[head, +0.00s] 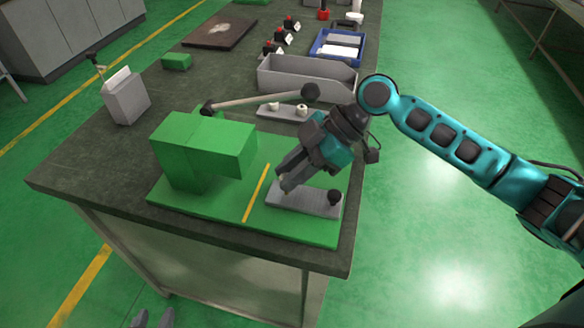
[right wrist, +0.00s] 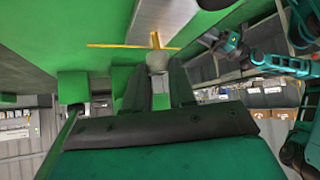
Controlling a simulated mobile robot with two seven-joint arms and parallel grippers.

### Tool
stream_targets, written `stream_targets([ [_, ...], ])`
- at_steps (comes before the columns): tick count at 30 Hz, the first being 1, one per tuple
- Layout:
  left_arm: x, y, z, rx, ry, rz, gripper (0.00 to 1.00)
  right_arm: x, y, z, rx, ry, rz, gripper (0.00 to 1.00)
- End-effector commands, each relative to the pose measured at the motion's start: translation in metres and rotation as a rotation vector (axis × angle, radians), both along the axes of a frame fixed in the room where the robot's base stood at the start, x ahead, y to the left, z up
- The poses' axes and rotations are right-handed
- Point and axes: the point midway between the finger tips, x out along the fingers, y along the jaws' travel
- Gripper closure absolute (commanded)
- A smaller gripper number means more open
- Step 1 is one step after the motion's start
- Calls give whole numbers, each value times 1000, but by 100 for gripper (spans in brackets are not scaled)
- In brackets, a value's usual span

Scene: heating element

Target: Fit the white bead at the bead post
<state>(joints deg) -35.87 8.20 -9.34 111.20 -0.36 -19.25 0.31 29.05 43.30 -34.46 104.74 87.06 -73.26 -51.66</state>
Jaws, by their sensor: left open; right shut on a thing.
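My right gripper (head: 284,186) reaches down over the grey plate (head: 305,201) on the green base. In the right wrist view, its fingers (right wrist: 158,72) are shut on the pale white bead (right wrist: 157,61). A short brass-coloured post (right wrist: 155,40) shows just beyond the bead, near the grey plate's end (right wrist: 165,18). I cannot tell whether bead and post touch. In the head view the gripper hides the bead and post. My left gripper (head: 153,319) is open at the bottom edge, off the table, with only its fingertips showing.
A green block (head: 205,150) stands on the green base (head: 215,215), left of the yellow strip (head: 256,194). A black knob (head: 334,198) is on the plate's right end. Behind are a small holder with pale pieces (head: 283,111), a rod (head: 255,99) and a grey bin (head: 305,77).

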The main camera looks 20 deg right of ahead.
Motion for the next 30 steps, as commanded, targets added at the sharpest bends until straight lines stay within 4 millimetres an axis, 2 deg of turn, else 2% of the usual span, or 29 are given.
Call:
stream_targets([
  [29, -1, 0, -13, 0, 2, 0, 57, 0, 0, -25, 0, 1, 1, 100],
  [30, -1, 0, -13, 0, 2, 0, 57, 0, 0, -24, 0, 1, 1, 72],
])
